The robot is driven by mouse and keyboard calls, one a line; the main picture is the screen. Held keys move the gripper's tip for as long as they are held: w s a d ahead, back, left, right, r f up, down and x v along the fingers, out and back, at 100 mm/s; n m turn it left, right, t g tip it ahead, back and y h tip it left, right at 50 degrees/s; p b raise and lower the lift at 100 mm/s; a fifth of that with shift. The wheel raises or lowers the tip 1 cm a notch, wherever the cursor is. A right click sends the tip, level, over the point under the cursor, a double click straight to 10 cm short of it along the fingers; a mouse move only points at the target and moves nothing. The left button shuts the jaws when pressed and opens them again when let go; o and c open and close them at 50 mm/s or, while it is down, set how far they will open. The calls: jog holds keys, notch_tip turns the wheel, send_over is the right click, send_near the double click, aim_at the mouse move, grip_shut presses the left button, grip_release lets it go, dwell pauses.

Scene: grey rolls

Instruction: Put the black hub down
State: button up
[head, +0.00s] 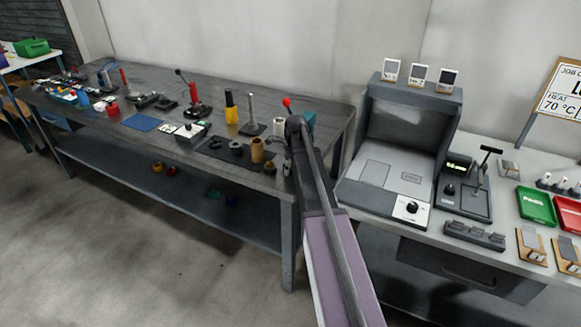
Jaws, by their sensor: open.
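My arm reaches out over the right end of the long grey workbench (190,85). My gripper (287,160) is at its far end, low over the bench beside a dark mat (222,156). It is small and partly hidden by my own arm, and it looks open. On the mat stand a dark ring-shaped piece (236,148), another dark round piece (215,143) and a tan cylinder (257,150). A small dark round piece (269,168) lies at the mat's front right. I cannot tell which dark piece is the black hub.
A yellow bottle (231,107) and a grey post on a base (252,115) stand behind the mat. A red lever press (194,100) and blue mat (142,122) are further left. A grey open-fronted machine (400,140) stands on the bench at right.

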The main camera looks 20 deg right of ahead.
jog(key=shift+r, duration=0.15)
notch_tip(320, 180, up, 12)
jog(key=s+d+p, duration=0.1)
jog(key=p, duration=1.1)
dwell(0.7)
jog(key=s+a+n+g+h, duration=0.1)
jog(key=s+a+n, duration=2.2)
jog(key=s+n, duration=0.2)
jog(key=shift+a+n, duration=0.25)
jog(key=shift+n, duration=0.35)
jog(key=shift+c, duration=0.2)
jog(key=c, duration=0.6)
jog(key=shift+o, duration=0.2)
